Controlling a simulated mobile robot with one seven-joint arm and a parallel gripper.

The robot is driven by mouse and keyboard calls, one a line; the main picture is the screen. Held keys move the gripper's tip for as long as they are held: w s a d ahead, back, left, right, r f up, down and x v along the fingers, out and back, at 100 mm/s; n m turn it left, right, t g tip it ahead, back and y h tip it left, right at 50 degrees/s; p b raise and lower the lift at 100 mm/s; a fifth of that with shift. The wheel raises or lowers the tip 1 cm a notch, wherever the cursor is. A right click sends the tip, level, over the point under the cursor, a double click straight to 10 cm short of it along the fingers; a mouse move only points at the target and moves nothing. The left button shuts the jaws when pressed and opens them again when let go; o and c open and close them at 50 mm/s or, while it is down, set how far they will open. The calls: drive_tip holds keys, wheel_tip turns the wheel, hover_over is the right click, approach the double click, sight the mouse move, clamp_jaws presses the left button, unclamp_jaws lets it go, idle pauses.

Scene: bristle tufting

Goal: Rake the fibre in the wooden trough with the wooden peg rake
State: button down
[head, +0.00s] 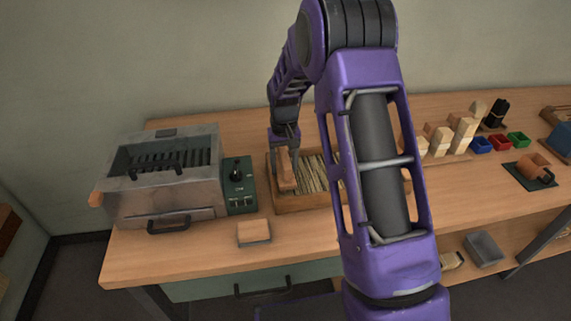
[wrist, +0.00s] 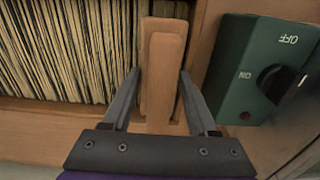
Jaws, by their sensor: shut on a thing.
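The wooden trough (head: 306,203) stands on the bench, and pale fibre (head: 313,174) lies in it in long strands. In the wrist view the fibre (wrist: 65,50) fills the trough left of the rake. The wooden peg rake (head: 286,172) is at the trough's left end; its handle (wrist: 161,75) shows between my fingers in the wrist view. My gripper (wrist: 160,85) is shut on the rake, with one finger on each side of the handle. My gripper (head: 286,146) is over the trough's left end in the head view. The rake's pegs are hidden, so I cannot tell whether they touch fibre.
A grey metal machine (head: 165,180) and a green switch box (head: 240,187) stand close left of the trough. A wooden block (head: 254,232) lies in front. My arm hides the trough's right part.

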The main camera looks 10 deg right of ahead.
drive_tip(key=d+p, duration=0.1)
drive_tip(key=d, duration=2.8)
drive_tip(key=shift+d, duration=0.25)
drive_tip(key=shift+d, duration=0.1)
drive_tip(key=shift+d+r, duration=0.15)
drive_tip(key=shift+d, duration=0.25)
drive_tip(key=shift+a, duration=1.6)
